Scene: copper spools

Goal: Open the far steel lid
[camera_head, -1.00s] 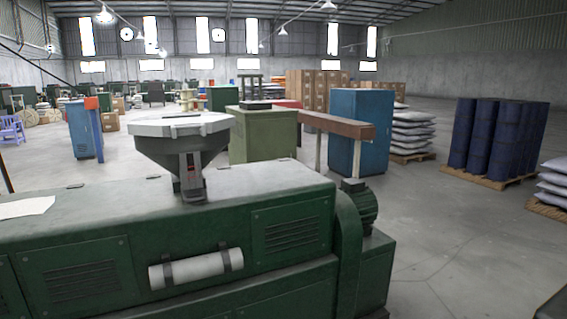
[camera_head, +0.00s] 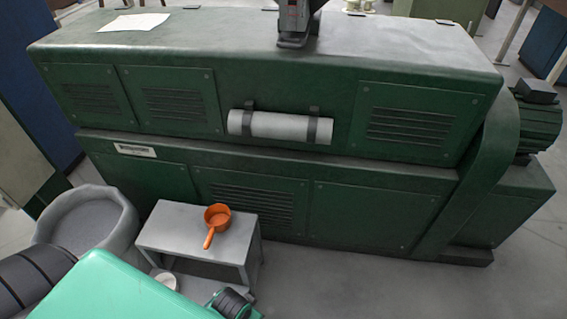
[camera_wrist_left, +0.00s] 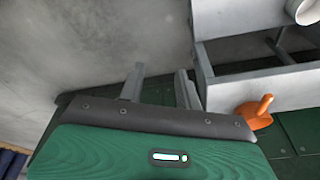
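The far steel lid is not in either view now. Only the lower part of the hopper (camera_head: 297,24), cut off by the top edge of the head view, shows on top of the green machine (camera_head: 215,55). In the left wrist view my left gripper (camera_wrist_left: 160,72) has its two grey fingers apart with nothing between them. It is near a grey stool, away from the hopper. My right gripper is in neither view.
A grey stool (camera_head: 190,238) with an orange pan (camera_head: 217,216) stands before the machine. A grey round tub (camera_head: 85,215) is left of it. A white roll (camera_head: 278,126) is strapped to the machine front. Floor at the right front is clear.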

